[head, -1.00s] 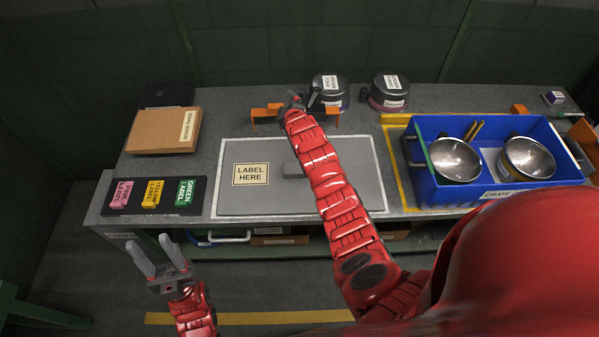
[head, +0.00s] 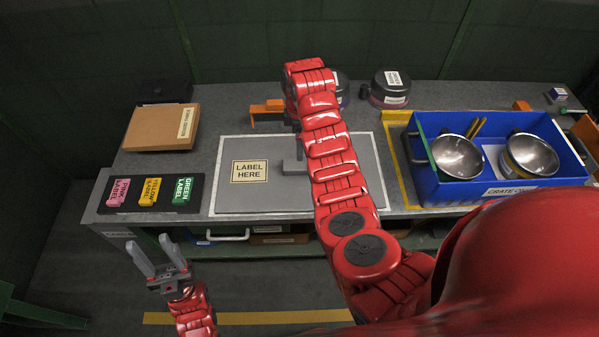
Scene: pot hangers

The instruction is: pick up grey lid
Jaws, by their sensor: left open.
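The grey lid (head: 270,200) is a large flat panel lying on the bench inside a white outline. It has a "LABEL HERE" patch (head: 250,172) and a small raised grey handle (head: 293,167) near its middle. My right arm reaches across the lid and bends down at its far end. Only a grey sliver of what looks like my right gripper (head: 300,150) shows beside the handle; the arm hides the rest, so contact is unclear. My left gripper (head: 159,262) is open and empty, low in front of the bench.
A blue crate (head: 500,191) holding metal bowls (head: 457,157) stands on the right. Dark pots (head: 391,87) and an orange hanger (head: 265,112) are at the back. A cardboard box (head: 158,130) and a black tray of coloured labels (head: 150,192) are on the left.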

